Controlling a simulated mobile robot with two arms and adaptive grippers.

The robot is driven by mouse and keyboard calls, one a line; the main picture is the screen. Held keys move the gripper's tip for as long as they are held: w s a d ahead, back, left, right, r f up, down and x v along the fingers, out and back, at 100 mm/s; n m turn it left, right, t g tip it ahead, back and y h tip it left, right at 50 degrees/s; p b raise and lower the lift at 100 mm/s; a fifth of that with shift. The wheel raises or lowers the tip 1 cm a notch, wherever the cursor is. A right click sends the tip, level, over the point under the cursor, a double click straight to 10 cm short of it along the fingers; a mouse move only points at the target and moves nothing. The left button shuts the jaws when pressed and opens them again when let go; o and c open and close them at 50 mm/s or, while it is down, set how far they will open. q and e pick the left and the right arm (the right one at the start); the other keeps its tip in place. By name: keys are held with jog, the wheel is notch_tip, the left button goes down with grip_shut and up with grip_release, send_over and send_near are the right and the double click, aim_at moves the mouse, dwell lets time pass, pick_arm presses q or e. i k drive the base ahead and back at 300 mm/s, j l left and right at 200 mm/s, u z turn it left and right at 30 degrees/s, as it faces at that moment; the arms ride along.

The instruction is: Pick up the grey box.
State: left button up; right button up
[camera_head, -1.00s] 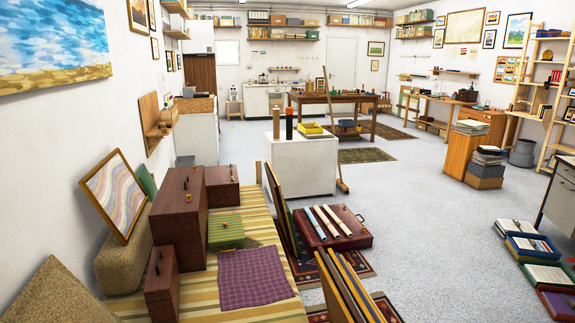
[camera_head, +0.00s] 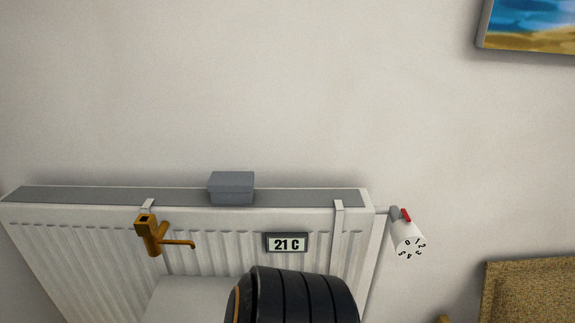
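The grey box (camera_head: 231,189) is a small lidded box. It sits on the grey top of the white radiator (camera_head: 95,236), a little left of the picture's middle, close to the wall. Neither of my grippers shows in the head view.
A brass tap-like fitting (camera_head: 150,236) is on the radiator's front, left of a "21 C" display (camera_head: 286,243). A white valve knob (camera_head: 407,237) is at the right end. A beige cushion-like thing (camera_head: 530,292) is lower right.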

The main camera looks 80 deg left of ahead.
aim_at(224, 188)
jog(key=u, duration=3.05)
